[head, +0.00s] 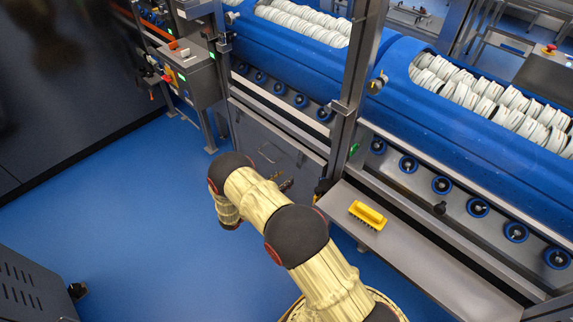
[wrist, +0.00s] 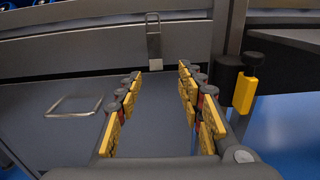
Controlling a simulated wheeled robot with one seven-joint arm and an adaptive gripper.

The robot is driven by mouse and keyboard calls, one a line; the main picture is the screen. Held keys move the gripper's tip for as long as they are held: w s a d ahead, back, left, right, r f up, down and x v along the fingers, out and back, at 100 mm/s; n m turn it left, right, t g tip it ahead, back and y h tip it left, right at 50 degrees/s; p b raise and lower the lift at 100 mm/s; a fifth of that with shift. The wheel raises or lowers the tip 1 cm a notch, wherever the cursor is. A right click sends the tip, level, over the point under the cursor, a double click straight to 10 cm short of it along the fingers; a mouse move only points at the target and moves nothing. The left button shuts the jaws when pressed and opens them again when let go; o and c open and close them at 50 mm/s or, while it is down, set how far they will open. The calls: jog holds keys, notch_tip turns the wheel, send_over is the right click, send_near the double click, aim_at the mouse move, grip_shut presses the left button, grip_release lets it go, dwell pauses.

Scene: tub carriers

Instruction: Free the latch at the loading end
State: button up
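In the wrist view, a slim metal latch (wrist: 153,42) hangs upright on the grey rail, with its lower end over the top of a grey door panel (wrist: 60,135). In the head view the latch (head: 300,158) is small, and I cannot tell its state there. My gripper (wrist: 159,72) is open, its yellow-padded fingers spread wide with nothing between them. The latch lies ahead of the gap between the fingertips, apart from them. In the head view the gripper (head: 286,185) is mostly hidden behind my arm, low in front of the door.
A wire handle (wrist: 75,106) is on the panel's left. A black-and-yellow fitting (wrist: 245,92) sits by the post to the right. Blue tubs (head: 440,105) hold rows of white discs. A yellow block (head: 368,214) lies on a grey shelf (head: 430,260). Blue floor at left is clear.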

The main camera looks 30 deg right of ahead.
aim_at(298, 167)
jog(key=x, duration=0.2)
jog(key=b+x, duration=0.1)
jog(key=x, duration=0.2)
jog(key=f+b+x, duration=0.1)
jog(key=x, duration=0.1)
jog(key=shift+w+d, duration=0.1)
jog(key=shift+w, duration=0.3)
jog(key=shift+r, duration=0.1)
jog(key=shift+c, duration=0.8)
jog(key=c, duration=0.7)
grip_shut()
